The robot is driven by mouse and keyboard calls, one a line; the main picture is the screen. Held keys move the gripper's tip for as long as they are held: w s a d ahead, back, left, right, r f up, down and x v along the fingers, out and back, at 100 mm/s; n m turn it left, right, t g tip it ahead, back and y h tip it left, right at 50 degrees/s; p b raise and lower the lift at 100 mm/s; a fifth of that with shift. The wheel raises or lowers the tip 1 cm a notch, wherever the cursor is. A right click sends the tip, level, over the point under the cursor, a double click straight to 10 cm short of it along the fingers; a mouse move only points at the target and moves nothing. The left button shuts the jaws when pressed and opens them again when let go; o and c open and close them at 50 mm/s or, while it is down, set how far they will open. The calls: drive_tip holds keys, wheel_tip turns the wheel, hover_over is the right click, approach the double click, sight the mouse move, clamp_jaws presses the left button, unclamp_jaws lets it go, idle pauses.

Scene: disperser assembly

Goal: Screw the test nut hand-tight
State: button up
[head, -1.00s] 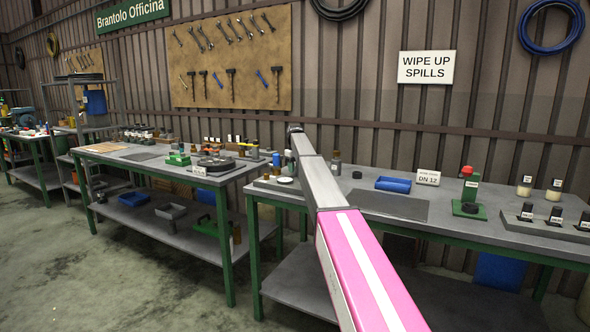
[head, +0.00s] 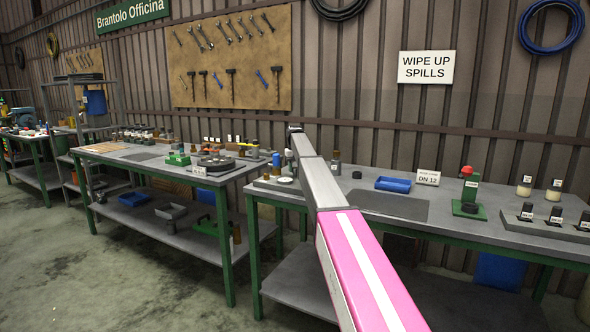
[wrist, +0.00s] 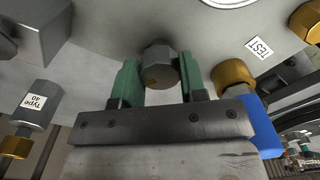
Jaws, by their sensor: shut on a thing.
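In the wrist view my gripper (wrist: 158,62) has two green fingers closed on a grey hexagonal nut (wrist: 157,76). One finger is on each side of it, and the nut sits against a pale grey curved surface (wrist: 215,25). A white label reading TEST (wrist: 259,48) is on that surface, to the right of the nut. The thread behind the nut is hidden, so I cannot tell how far it is screwed on. In the head view my arm covers the middle of the scene and my gripper cannot be made out.
A brass fitting (wrist: 234,74) with a blue part (wrist: 263,125) is close right of my fingers. A grey nut labelled Type 40 (wrist: 38,105) is at the left. In the head view, the right workbench (head: 330,220) holds a blue tray (head: 393,184) and a DN 12 sign (head: 428,178).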

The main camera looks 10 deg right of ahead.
sight(295, 168)
drive_tip(key=o, duration=0.9)
drive_tip(key=shift+r, duration=0.15)
wheel_tip(295, 168, up, 11)
drive_tip(key=shift+f, duration=0.2)
drive_tip(key=shift+s, duration=0.1)
